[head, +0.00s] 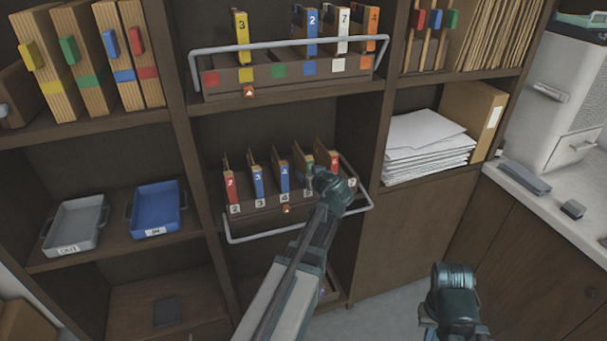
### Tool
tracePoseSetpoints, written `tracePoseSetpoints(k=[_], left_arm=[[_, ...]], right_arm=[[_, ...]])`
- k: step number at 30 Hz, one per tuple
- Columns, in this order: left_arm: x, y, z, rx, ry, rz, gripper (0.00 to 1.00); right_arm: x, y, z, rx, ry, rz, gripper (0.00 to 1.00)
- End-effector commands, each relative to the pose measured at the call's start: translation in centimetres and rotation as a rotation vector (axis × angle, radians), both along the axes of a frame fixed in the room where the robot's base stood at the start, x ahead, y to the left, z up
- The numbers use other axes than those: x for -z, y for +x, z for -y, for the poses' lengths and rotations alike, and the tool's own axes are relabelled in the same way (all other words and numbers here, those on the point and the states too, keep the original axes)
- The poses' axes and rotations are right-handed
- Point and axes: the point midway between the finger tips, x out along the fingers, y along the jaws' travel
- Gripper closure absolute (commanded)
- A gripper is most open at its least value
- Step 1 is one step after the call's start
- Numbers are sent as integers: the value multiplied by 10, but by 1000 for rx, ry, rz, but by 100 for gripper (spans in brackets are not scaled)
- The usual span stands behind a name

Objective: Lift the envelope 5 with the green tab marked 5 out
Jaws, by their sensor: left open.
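The envelope with the green tab (307,161) stands in the lower rack (262,222), between a blue-tabbed envelope marked 4 (284,176) and a red-tabbed envelope (334,161). Its number is too small and covered to read. My left gripper (316,172) is open at the green tab, reaching over the rack from the front. Only a dark part of my right arm shows at the lower right, with no fingers visible.
A light wire rail (262,237) runs around the lower rack's front. The upper rack (270,86) holds yellow, blue, white and orange tabbed envelopes. Grey (77,224) and blue (156,209) trays stand left; a paper stack (427,141) lies right. Cabinet walls flank the rack.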

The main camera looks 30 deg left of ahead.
Motion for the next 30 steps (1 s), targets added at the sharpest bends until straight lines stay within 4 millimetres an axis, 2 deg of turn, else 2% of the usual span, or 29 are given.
tracePoseSetpoints(k=[6,14,25,26,30], left_arm=[[14,21,-25,-1,0,0,32],[13,22,-28,1,0,0,32],[13,22,-27,1,0,0,97],[13,22,-27,1,0,0,100],[13,22,-27,1,0,0,100]], right_arm=[[14,0,0,0,0,0,100],[13,0,0,0,0,0,100],[13,0,0,0,0,0,100],[13,0,0,0,0,0,100],[13,0,0,0,0,0,100]])
